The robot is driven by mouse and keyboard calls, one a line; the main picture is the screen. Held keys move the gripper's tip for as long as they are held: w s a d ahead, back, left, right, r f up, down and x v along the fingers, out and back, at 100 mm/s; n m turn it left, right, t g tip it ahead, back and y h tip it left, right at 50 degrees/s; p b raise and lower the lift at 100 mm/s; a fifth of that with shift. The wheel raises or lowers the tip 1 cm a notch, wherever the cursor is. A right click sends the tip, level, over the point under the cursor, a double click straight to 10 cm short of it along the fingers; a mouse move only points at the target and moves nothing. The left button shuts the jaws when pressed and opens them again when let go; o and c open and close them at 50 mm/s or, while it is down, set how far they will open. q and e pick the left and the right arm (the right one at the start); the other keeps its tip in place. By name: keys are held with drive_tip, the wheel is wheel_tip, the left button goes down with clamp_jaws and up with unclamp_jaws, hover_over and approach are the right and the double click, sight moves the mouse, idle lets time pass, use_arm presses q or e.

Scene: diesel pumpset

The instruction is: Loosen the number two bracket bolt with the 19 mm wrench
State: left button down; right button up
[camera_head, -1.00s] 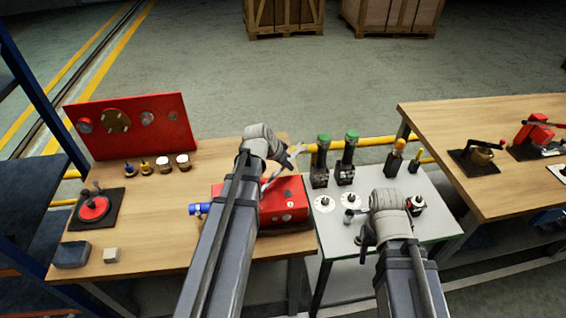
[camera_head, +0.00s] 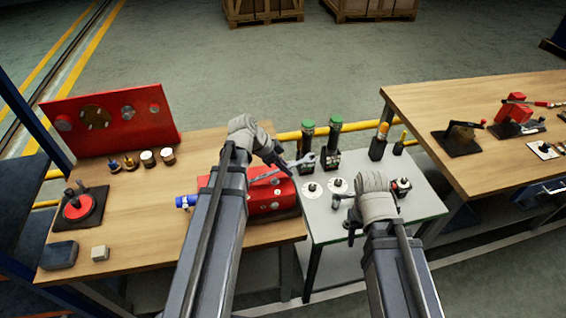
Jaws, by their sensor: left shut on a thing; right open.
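Which bolt is number two I cannot tell, and my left arm hides part of the housing. My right gripper (camera_head: 350,230) is open above the grey-topped table's front part, its fingers partly hidden by its wrist.
The grey-topped table (camera_head: 424,206) carries two green-capped tools (camera_head: 307,137), white discs (camera_head: 312,189) and small holders. A red panel (camera_head: 112,119) and small parts stand on the left wooden bench (camera_head: 137,215). Another wooden bench (camera_head: 420,97) is at right.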

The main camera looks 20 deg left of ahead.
use_arm(q)
drive_tip(key=shift+s+d+m, duration=0.2)
drive_tip(key=shift+m, duration=0.1)
drive_tip(key=shift+f+b, duration=0.25)
drive_tip(key=shift+b, duration=0.05)
drive_tip(key=shift+f+b, duration=0.35)
drive_tip(key=shift+r, duration=0.2)
